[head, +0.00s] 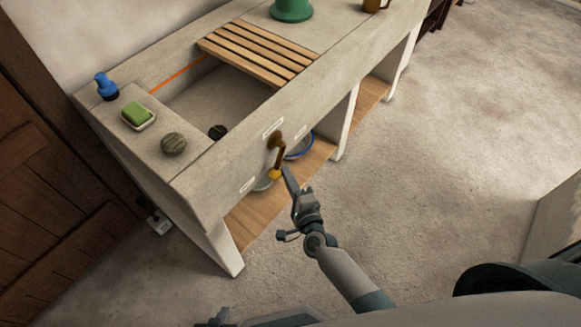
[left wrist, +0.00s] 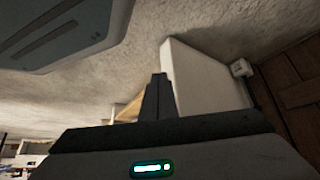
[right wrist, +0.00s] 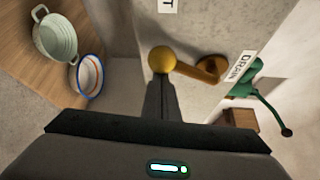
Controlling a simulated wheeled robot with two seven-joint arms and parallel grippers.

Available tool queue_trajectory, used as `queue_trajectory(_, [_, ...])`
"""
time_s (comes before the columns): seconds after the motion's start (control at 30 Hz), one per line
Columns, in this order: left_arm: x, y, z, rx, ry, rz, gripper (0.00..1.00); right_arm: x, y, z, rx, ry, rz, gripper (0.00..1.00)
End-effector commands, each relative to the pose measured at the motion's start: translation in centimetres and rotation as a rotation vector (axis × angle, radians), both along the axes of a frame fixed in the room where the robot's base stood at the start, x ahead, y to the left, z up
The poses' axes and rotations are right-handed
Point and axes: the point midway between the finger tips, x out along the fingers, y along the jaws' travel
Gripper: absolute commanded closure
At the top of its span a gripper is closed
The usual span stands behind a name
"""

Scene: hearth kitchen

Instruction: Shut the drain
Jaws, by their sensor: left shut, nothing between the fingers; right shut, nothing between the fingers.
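A brass lever (head: 281,155) with a yellow ball knob (head: 275,174) hangs down from a round mount on the sink's front. A dark round piece (head: 217,131) sits at the bottom of the stone basin (head: 205,105). My left gripper (left wrist: 158,78) is shut and empty, away from the lever, low at the head view's bottom edge.
A wooden slatted rack (head: 258,55) covers part of the basin. Bowls (right wrist: 88,76) sit on the shelf below.

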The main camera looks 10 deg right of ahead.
Motion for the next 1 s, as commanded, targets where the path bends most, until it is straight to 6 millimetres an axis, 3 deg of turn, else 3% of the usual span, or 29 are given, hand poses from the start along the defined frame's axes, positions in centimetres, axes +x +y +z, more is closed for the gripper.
queue_trajectory(0.13, [0.6, -1.1, 1.5, -0.023, -0.067, -0.009, 1.00, -0.3, 0.5, 0.4, 0.045, 0.035, 0.001, 1.00])
queue_trajectory(0.4, [-2.0, 0.2, -0.2, 0.003, 0.010, -0.007, 1.00, -0.6, 0.8, 0.3, 0.079, 0.062, 0.002, 1.00])
queue_trajectory(1.0, [-2.1, 0.3, -0.4, 0.005, 0.014, -0.008, 1.00, -0.5, 0.9, 0.2, 0.082, 0.064, 0.005, 1.00])
